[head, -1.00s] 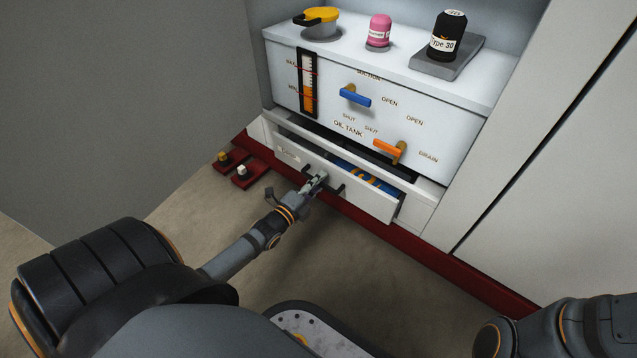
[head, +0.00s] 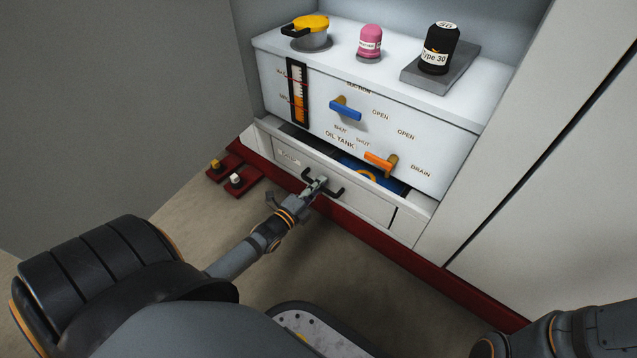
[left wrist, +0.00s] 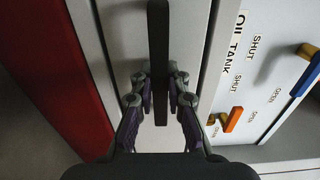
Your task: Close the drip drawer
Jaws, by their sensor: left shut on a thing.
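The drip drawer (head: 368,206) is a white drawer low in the white oil tank cabinet. It stands partly open, with a dark gap and something blue and orange (head: 362,174) visible inside behind its front. Its black bar handle (head: 335,190) runs along the front, and it also shows upright in the left wrist view (left wrist: 158,40). My left gripper (head: 318,184) is shut on the handle; in the left wrist view its fingers (left wrist: 160,95) stand on both sides of the bar. My right gripper is out of view.
Above the drawer are a blue lever (head: 346,112), an orange lever (head: 379,161) and a level gauge (head: 297,92). A yellow-lidded pot (head: 310,32), a pink bottle (head: 370,42) and a black bottle (head: 439,48) stand on top. Red plates with knobs (head: 236,182) lie at left.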

